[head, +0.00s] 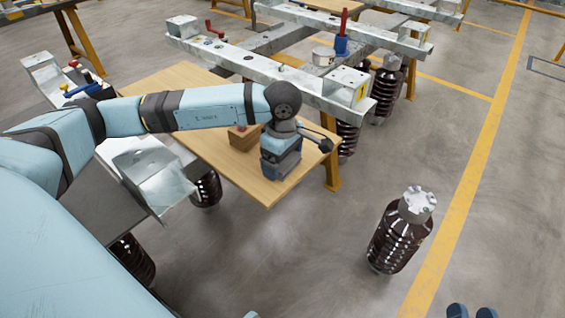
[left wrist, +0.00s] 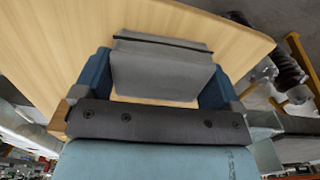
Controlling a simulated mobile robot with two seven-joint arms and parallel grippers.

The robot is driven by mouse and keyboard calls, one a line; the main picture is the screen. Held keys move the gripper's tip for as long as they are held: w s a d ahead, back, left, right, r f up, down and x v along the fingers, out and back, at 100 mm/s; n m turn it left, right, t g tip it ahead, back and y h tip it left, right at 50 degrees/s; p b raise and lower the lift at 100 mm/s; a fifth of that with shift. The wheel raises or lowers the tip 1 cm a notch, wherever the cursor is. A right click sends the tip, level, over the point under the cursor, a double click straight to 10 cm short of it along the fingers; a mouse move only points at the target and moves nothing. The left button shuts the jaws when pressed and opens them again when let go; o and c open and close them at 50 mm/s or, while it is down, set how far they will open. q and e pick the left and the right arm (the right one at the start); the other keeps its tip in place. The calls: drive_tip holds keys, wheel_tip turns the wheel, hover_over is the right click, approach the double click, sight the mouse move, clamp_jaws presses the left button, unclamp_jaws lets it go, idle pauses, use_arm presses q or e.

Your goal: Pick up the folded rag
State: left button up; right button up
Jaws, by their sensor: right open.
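The folded rag (left wrist: 160,72) is a grey, thick, layered piece of cloth with a dark line along its far fold. In the left wrist view it shows between the two blue fingers of my left gripper (left wrist: 158,88), over the light wooden tabletop. Its side edges are very near the fingers; I cannot tell whether they press on it. In the head view my left gripper (head: 281,160) is low over the near end of the wooden table (head: 200,85), and the rag is hidden there.
A brown wooden block (head: 243,138) sits on the table beside my left gripper. A metal beam frame (head: 300,85) stands behind. A dark ribbed insulator (head: 400,235) stands on the floor to the right. Open floor (head: 320,260) lies in front of the table.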

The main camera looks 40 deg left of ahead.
use_arm(q)
drive_tip(key=shift+r, duration=0.1)
wheel_tip(320, 180, up, 4)
drive_tip(key=shift+r+p, duration=0.15)
drive_tip(key=shift+p, duration=0.5)
wheel_tip(320, 180, up, 16)
drive_tip(key=p, duration=0.3)
drive_tip(key=shift+f, duration=0.25)
use_arm(e)
drive_tip(key=s+d+f+g+h, duration=0.2)
drive_tip(key=d+f+g, duration=0.1)
drive_tip(key=f, duration=0.5)
drive_tip(key=shift+d+g+h, duration=0.2)
drive_tip(key=shift+g+h, duration=0.2)
drive_tip(key=shift+f, duration=0.1)
